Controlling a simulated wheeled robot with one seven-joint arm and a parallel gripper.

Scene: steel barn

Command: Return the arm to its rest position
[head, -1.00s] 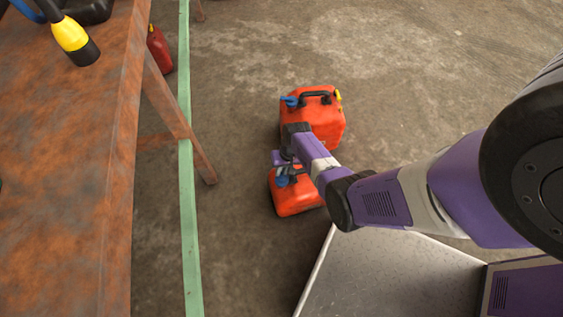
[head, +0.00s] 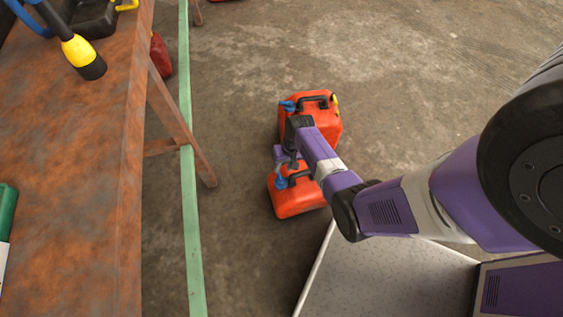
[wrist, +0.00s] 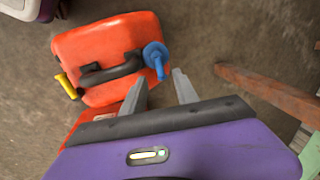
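My purple arm reaches down over two red jerry cans on the concrete floor. My gripper shows in the wrist view (wrist: 160,90) with its two grey fingers apart and nothing between them. In the head view its tips are hidden behind the arm. The far can (head: 318,124) stands upright with a black handle, a blue cap and a yellow part; it also shows in the wrist view (wrist: 118,38), just beyond the fingers. The near can (head: 300,199) also has a blue cap and sits below my wrist; part of a red can (wrist: 70,128) shows beside my gripper.
A rusty table (head: 75,190) stands at the left, with a yellow-and-black tool (head: 84,55) and a black container on it. Another red can (head: 160,56) stands by the table.

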